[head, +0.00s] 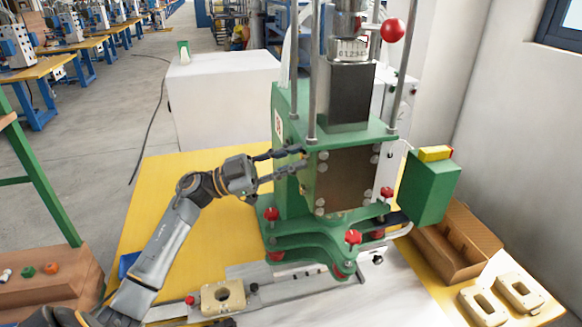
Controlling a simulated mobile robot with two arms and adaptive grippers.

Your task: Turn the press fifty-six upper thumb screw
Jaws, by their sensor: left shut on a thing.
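The green press (290,110) stands on the yellow-topped table, with a dark plate (343,178) on its front. Small silver screws (322,155) sit at the plate's corners. My left gripper (303,158) reaches in from the left, its fingertips at the press's upper left front edge. It is shut on a small part there, seemingly the upper thumb screw, which the fingers mostly hide. My right gripper is not in view.
Red-topped knobs (353,237) stand around the press's lower green plates. A green box (428,188) juts out at right. A beige part (222,297) lies in front, and an open cardboard box (455,240) is at right.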

